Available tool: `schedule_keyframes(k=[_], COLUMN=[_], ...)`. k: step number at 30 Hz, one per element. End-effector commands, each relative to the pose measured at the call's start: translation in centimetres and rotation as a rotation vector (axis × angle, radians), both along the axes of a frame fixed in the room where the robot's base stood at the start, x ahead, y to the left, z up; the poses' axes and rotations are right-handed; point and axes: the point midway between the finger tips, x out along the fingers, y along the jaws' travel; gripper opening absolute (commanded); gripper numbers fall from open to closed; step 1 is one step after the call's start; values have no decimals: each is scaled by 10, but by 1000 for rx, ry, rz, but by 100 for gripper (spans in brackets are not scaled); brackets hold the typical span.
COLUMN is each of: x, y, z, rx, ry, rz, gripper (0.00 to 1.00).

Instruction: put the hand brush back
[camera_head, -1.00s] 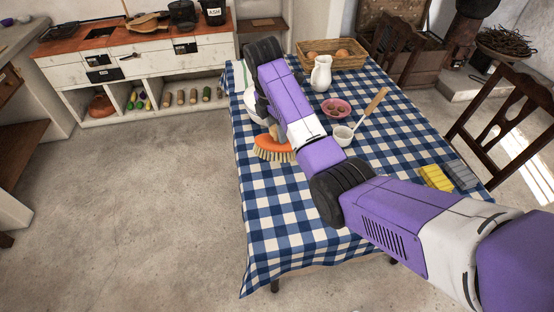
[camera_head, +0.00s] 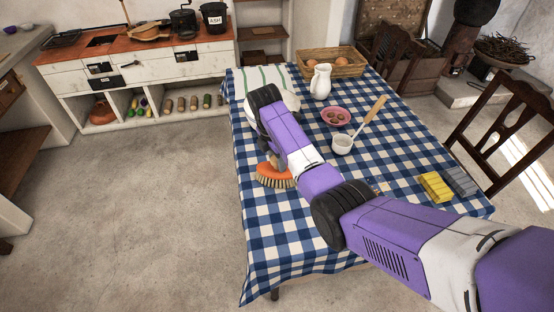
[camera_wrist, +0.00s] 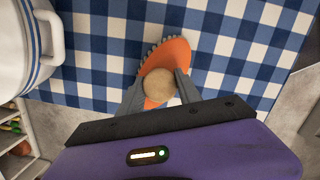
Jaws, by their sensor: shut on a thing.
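The hand brush (camera_head: 276,181) has an orange body with pale bristles and sits at the left edge of the checked table, bristles down. In the wrist view its orange body (camera_wrist: 181,53) and round tan handle end (camera_wrist: 159,84) show between the fingers. My gripper (camera_wrist: 158,88) is shut on the hand brush's handle. In the head view my arm hides the handle and the fingers. I cannot tell whether the bristles touch the cloth.
A white pot (camera_wrist: 30,45) with a blue stripe stands close by on the left. A striped towel (camera_head: 262,79), white jug (camera_head: 321,82), pink bowl (camera_head: 336,116), white ladle (camera_head: 343,144), egg basket (camera_head: 331,64) and yellow sponge (camera_head: 435,187) lie on the table (camera_head: 268,228). The floor at left is clear.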

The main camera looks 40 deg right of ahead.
Motion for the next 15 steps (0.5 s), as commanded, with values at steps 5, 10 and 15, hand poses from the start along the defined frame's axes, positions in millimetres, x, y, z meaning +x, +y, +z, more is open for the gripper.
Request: schedule_keyframes(k=[5,10,15], x=[0,0,0], y=[0,0,0], z=[-3,-2,-2], rx=[0,0,0], ry=[0,0,0], rz=[0,0,0], gripper=[48,62,62])
